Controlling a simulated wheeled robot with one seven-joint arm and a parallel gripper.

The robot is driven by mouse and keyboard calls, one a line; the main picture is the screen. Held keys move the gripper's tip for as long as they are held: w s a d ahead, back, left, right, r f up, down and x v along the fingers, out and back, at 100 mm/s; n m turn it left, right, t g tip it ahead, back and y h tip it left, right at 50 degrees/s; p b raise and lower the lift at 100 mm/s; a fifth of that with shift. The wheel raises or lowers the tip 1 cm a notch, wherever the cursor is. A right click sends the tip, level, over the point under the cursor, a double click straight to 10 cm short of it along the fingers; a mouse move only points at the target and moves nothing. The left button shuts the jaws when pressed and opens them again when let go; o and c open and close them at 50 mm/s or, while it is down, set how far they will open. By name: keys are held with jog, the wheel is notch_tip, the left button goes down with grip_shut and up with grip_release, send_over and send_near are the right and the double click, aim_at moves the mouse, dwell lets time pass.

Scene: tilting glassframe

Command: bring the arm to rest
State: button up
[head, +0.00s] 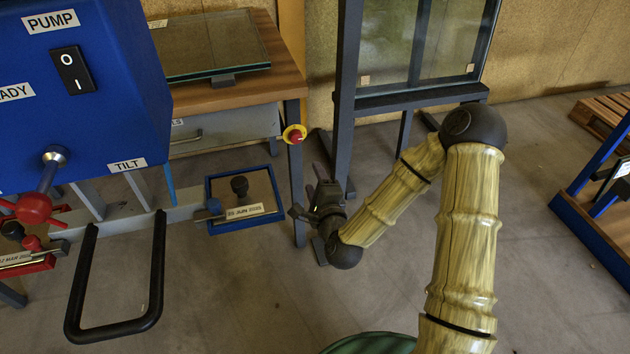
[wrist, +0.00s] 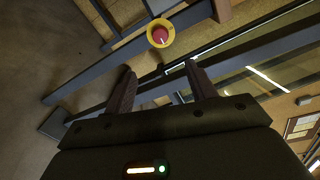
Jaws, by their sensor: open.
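My arm (head: 468,230) rises from the bottom right of the head view, bends at a dark elbow and slopes down to the left. My gripper (head: 305,205) is at its end, near the middle of the head view, beside the dark post of the workbench. In the wrist view my gripper (wrist: 160,85) has its two fingers apart with nothing between them. A red button on a yellow base (head: 294,134) sits on the bench post. It also shows beyond the fingers in the wrist view, and a gap to it seems to remain.
A blue machine (head: 90,120) with a pump switch (head: 72,70), a red-knobbed lever (head: 38,200) and a black loop handle (head: 115,325) fills the left. A glass pane lies on the bench (head: 240,95). A dark glass rack (head: 420,98) stands behind my arm.

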dwell(0.3)
jog(key=s+d+r+n+g+h+p, duration=0.1)
jog(key=s+d+r+n+g+h, duration=0.15)
jog(key=s+d+n+g, duration=0.6)
jog(key=s+d+r+n+g+h+p, duration=0.1)
jog(key=s+d+r+n+g+h, duration=0.15)
jog(key=s+d+n+g, duration=0.6)
notch_tip(320, 180, up, 38)
jog(key=s+a+n+t+p, duration=0.1)
jog(key=s+t+p, duration=0.1)
jog(key=p, duration=3.6)
jog(key=shift+a+t, duration=0.25)
jog(key=shift+t, duration=0.25)
jog(key=shift+f, duration=0.15)
